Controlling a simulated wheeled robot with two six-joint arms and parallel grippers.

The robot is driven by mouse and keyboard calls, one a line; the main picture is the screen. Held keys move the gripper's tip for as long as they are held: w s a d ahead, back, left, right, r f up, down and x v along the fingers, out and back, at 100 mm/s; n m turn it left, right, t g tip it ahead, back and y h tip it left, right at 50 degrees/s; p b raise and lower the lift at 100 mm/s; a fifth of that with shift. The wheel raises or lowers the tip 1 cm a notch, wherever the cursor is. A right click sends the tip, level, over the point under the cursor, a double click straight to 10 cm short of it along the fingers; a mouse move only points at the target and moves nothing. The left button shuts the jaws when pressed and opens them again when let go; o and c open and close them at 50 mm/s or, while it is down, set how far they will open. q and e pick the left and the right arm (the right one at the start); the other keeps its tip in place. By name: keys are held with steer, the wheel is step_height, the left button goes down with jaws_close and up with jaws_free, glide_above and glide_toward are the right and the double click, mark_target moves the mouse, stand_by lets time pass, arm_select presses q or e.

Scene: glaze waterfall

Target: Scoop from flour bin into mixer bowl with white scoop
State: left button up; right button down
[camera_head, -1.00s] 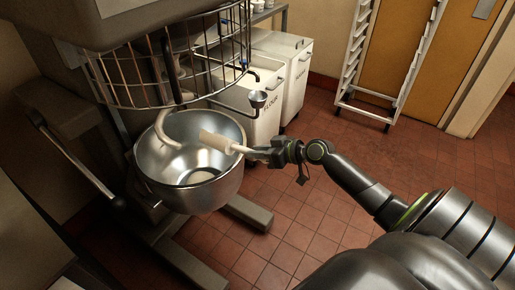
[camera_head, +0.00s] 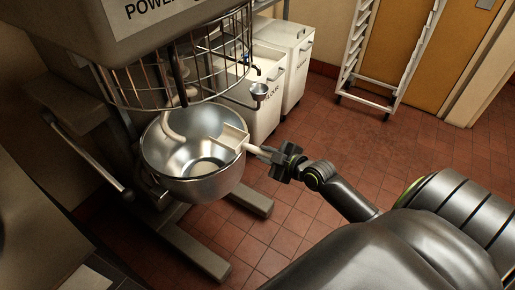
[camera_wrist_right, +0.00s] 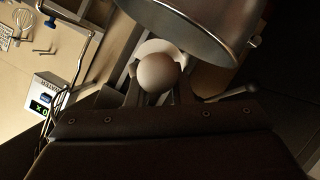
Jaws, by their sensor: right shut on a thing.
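The white scoop (camera_head: 231,138) is over the right rim of the steel mixer bowl (camera_head: 180,188) in the head view. Its open side faces up toward the camera, and I cannot make out flour in it. My right gripper (camera_head: 271,155) is shut on the scoop's handle, just outside the bowl. In the right wrist view the rounded handle end (camera_wrist_right: 158,73) sits between the fingers, with the bowl (camera_wrist_right: 205,25) beyond. A pale patch lies in the bowl's bottom. The flour bin (camera_head: 264,112) stands behind the bowl, its label partly hidden. My left gripper is not in view.
The mixer's wire guard (camera_head: 180,70) and curved hook hang over the bowl's back. A small metal cup (camera_head: 259,90) juts out near the guard. Another white bin (camera_head: 293,70) and a white rack (camera_head: 385,65) stand behind. The red tiled floor at right is clear.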

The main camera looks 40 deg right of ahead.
steer(key=s+d+r, duration=0.1)
steer(key=s+d, duration=0.2)
steer(key=s, duration=0.6)
steer(key=shift+d+r, duration=0.25)
steer(key=shift+d, duration=0.1)
steer(key=shift+s+a, duration=0.1)
stand_by(0.5)
